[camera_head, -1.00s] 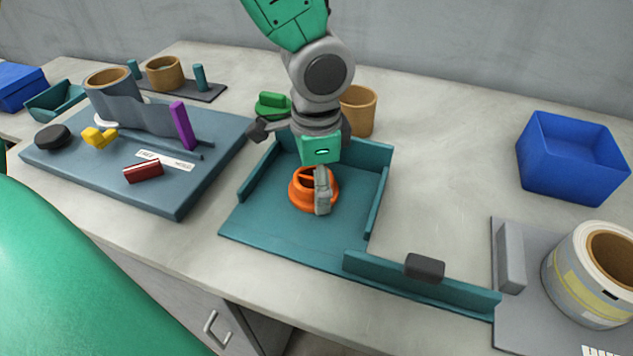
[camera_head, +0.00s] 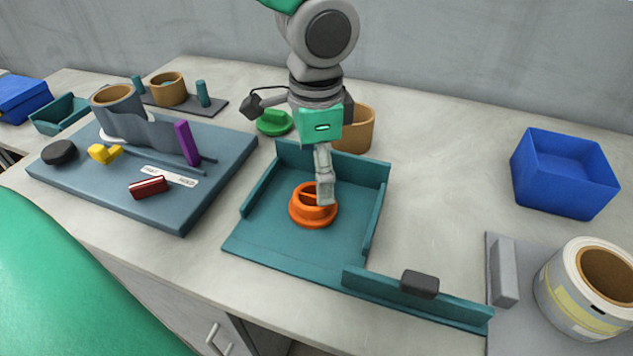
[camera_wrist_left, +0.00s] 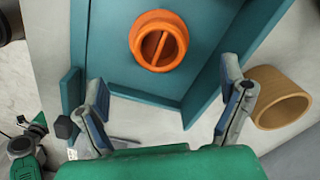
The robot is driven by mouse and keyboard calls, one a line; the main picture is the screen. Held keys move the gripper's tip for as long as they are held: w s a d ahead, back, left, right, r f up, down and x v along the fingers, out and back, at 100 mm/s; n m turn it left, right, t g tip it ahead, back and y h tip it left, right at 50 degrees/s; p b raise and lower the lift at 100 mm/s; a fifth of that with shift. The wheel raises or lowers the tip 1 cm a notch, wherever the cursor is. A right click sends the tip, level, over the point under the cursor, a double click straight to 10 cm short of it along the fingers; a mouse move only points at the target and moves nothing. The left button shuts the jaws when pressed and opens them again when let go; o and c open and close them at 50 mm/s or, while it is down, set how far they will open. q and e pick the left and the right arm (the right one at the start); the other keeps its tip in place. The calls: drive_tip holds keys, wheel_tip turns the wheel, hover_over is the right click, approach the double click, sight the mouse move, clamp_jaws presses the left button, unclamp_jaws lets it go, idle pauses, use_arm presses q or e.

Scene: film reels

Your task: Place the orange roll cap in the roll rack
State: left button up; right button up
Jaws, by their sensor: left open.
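The orange roll cap (camera_head: 313,206) lies in a teal walled tray (camera_head: 285,250), with its slotted, ridged face up. It also shows in the left wrist view (camera_wrist_left: 158,41). My left gripper (camera_head: 325,190) is at the cap's back right in the head view. In the left wrist view its fingers (camera_wrist_left: 166,85) are spread apart with nothing between them, and the cap appears beyond them. I cannot tell for sure which fixture is the roll rack; a dark plate with teal pegs (camera_head: 203,93) stands at the back left. My right gripper is not in view.
A tan roll (camera_head: 358,130) and a green cap (camera_head: 275,122) stand behind the tray. A blue-grey board (camera_head: 120,198) with small items lies left. A blue bin (camera_head: 565,175) and a large film roll (camera_head: 590,290) are right. The counter between tray and bin is clear.

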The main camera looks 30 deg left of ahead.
use_arm(q)
wheel_tip(320, 180, up, 5)
drive_tip(key=shift+f+p, duration=0.1)
drive_tip(key=shift+p, duration=0.3)
drive_tip(key=shift+s+f, duration=0.1)
